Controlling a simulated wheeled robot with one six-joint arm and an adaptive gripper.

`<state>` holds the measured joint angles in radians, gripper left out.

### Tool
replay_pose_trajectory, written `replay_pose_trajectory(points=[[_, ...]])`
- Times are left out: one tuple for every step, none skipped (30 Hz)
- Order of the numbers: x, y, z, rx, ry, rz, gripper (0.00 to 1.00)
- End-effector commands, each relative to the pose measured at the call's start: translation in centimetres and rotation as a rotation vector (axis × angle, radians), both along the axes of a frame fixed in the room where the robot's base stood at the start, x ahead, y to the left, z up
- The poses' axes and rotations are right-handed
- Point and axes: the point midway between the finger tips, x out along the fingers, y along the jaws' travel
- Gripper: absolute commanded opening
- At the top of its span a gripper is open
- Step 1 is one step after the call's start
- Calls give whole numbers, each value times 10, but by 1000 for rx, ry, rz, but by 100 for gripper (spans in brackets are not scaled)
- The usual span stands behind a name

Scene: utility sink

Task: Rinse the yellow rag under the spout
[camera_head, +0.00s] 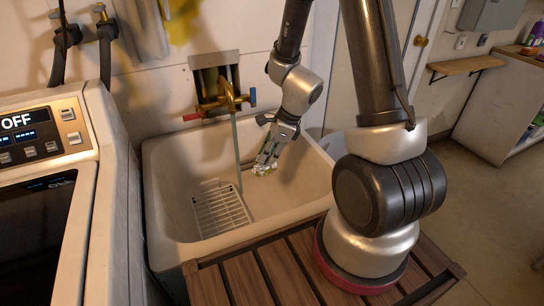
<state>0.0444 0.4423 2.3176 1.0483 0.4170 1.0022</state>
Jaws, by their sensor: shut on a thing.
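The brass faucet (225,101), with a red and a blue handle, is on the wall above the sink. A thin grey-green vertical line (238,160) runs from it into the basin; I cannot tell whether it is a pipe or water. The held piece is to the right of this line, apart from it in the picture.
A white wire rack (221,210) lies in the basin, left of my gripper. A washing machine (70,135) stands left of the sink. A slatted wooden surface (280,272) is in front, under my arm's base. The basin's right side looks bare.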

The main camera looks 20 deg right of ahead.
Motion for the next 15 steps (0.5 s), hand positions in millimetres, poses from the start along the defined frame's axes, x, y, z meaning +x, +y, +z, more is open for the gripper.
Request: replay_pose_trajectory(points=[[7,3,0,-1,-1,3,0],[12,5,0,0,-2,4,0],[18,7,0,0,-2,4,0],[22,9,0,-1,-1,4,0],[26,11,0,-1,-1,4,0],[32,13,0,0,-1,2,0],[37,14,0,-1,-1,4,0],[41,16,0,-1,-1,4,0],[47,18,0,-1,-2,2,0],[51,20,0,-1,-2,3,0],[55,21,0,-1,-1,3,0],[61,24,0,-1,-1,3,0],[65,25,0,-1,-1,3,0],[69,27,0,-1,-1,4,0],[74,29,0,0,-2,1,0]])
